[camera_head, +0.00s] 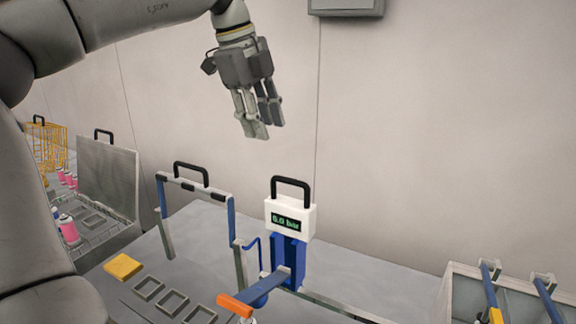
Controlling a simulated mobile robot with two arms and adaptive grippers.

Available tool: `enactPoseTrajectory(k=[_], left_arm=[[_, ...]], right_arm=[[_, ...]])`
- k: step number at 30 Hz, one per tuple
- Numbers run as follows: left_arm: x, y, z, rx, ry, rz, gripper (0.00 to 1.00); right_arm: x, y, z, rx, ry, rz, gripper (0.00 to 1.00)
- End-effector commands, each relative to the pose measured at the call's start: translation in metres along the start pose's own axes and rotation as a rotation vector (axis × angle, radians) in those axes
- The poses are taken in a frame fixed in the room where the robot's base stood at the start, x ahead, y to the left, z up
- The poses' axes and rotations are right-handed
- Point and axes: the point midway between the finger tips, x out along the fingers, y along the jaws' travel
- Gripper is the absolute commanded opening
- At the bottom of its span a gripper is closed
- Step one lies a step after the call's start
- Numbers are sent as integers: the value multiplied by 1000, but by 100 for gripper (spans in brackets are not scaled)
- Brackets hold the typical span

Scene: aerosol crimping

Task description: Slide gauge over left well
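The gauge (290,215) is a white box with a dark display showing green figures and a black handle on top. It is upright on a blue post at the centre of the bench. Several small square frames, which look like wells (149,289), lie in a row on the bench to its left; the bottom edge cuts off part of the row. My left gripper (267,128) hangs fingers down, high in front of the wall, and appears above the gauge with nothing seen in it. Its finger gap is unclear from this angle. My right gripper is out of view.
A blue lever with an orange end (235,306) reaches forward from the post. A blue and grey frame with a black handle (191,174) stands left of the gauge. A yellow block (123,266) lies by the wells. A grey bin (463,293) stands at the right.

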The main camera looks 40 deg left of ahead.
Motion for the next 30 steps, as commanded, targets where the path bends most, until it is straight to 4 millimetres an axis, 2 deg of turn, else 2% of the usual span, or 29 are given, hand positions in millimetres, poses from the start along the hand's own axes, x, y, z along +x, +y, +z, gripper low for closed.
enactPoseTrajectory(k=[3, 8, 14, 24, 30], left_arm=[[8, -8, -22, -86, -80, 47, 34], [16, -11, -35, -144, -124, 66, 34], [34, -10, -33, -152, -126, 71, 34], [96, -5, -26, -151, -124, 70, 34], [117, -4, -23, -152, -126, 66, 34]], right_arm=[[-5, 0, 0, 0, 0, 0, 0], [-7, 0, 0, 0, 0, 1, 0], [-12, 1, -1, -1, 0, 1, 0], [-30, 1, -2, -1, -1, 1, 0], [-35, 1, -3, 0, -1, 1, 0]])
